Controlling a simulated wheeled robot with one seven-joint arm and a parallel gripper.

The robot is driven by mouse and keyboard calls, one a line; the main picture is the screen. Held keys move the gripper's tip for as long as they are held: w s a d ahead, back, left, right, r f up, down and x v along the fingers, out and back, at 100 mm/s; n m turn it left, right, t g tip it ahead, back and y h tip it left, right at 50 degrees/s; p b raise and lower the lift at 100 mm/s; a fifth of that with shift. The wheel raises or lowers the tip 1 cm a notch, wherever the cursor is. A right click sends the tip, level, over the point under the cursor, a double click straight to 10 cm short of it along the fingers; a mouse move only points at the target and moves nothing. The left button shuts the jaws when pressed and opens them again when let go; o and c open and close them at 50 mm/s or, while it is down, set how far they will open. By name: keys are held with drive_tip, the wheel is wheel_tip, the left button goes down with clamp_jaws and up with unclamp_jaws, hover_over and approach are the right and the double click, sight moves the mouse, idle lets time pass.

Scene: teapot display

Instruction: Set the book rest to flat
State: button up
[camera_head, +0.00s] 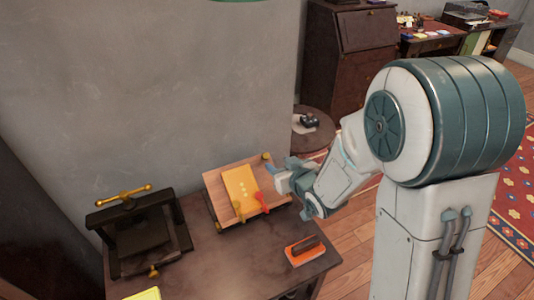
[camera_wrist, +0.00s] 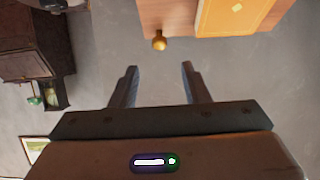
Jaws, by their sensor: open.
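The wooden book rest (camera_head: 218,184) stands tilted on the dark table, with a yellow book (camera_head: 241,187) leaning on it. It has brass knobs and a red piece at its lower edge. In the wrist view, part of the book rest (camera_wrist: 165,14), a brass knob (camera_wrist: 159,42) and the book (camera_wrist: 232,16) show at the top. My gripper (camera_head: 274,170) is just right of the book rest in the head view. In the wrist view its two fingers (camera_wrist: 158,72) are apart with nothing between them, short of the knob. I cannot tell whether any finger touches the rest.
A black press (camera_head: 140,235) with a brass handle stands on the table's left. An orange block with a dark top (camera_head: 305,250) lies at the front right. A yellow item (camera_head: 143,294) is at the lower edge. A grey wall rises behind; bare tabletop (camera_head: 235,262) lies in front.

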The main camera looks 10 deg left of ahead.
sight(266, 156)
drive_tip(key=x, duration=0.8)
drive_tip(key=shift+w+a+f+p, duration=0.15)
drive_tip(key=shift+w+p, duration=0.1)
drive_tip(key=shift+p, duration=0.1)
clamp_jaws()
